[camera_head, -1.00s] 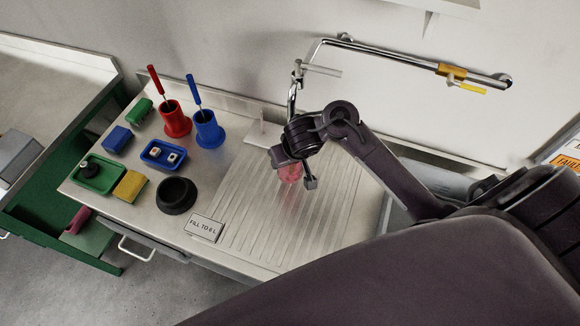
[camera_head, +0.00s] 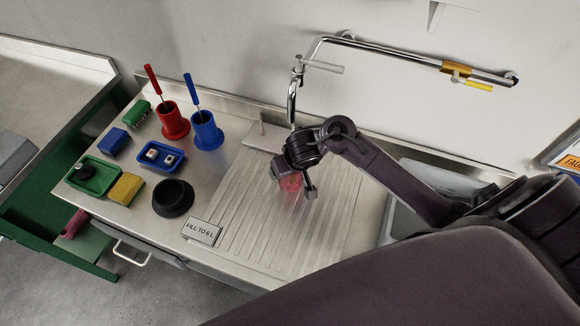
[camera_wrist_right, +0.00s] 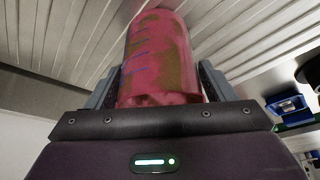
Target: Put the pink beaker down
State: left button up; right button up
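The pink beaker (camera_head: 291,183) is translucent, with blue marks on its side. In the head view it is just above or on the ribbed metal drainboard (camera_head: 255,222); I cannot tell whether it touches. My right gripper (camera_head: 293,187) comes in from the right and partly hides the beaker. In the right wrist view the beaker (camera_wrist_right: 158,55) sits between the two grey fingers, which close on its sides. Its far end points towards the ribbed surface. My left gripper is not in view.
A tap (camera_head: 292,100) stands behind the drainboard. A "FILL TO 6 L" sign (camera_head: 201,231) and a black bowl (camera_head: 173,197) lie to the left. Red (camera_head: 172,120) and blue (camera_head: 207,131) holders stand at the back left. The ribbed board around the beaker is clear.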

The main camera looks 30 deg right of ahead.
jog(key=shift+o, duration=0.4)
jog(key=shift+r, duration=0.1)
jog(key=shift+r, duration=0.35)
jog(key=p+v, duration=0.7)
jog(key=v, duration=0.4)
jog(key=shift+s+r+p, duration=0.2)
jog(key=shift+s+p, duration=0.05)
jog(key=shift+p, duration=0.15)
jog(key=shift+a+f, duration=0.1)
